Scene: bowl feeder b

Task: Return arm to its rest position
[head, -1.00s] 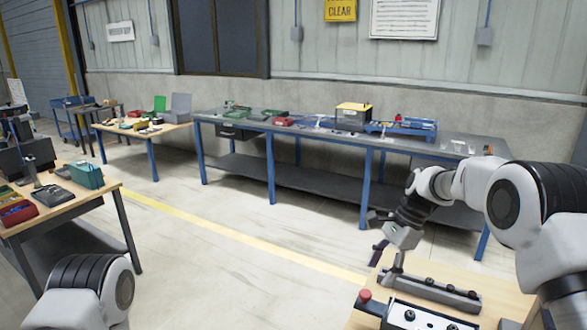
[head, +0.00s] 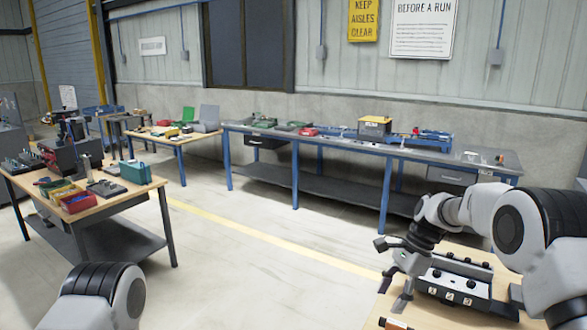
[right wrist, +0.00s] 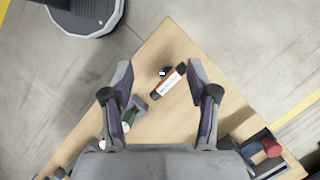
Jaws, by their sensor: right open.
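My right gripper (head: 394,288) hangs over the left part of the light wooden table (head: 370,318) at the lower right of the head view. Its arm comes in from the right edge. In the right wrist view my right gripper (right wrist: 160,72) has its two dark fingers spread wide with nothing between them. Below it, apart from the fingers, an orange, white and black cylinder (right wrist: 169,80) lies on the wooden tabletop (right wrist: 170,50). My left gripper is out of view; only a rounded white and black part of my arm shows at the lower left.
A dark fixture block (head: 455,285) with knobs stands on the table beside my right gripper. A red knob (right wrist: 272,148) shows in the wrist view. A long grey workbench (head: 340,143) lines the wall. Another loaded table (head: 90,208) stands left. Open floor lies between.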

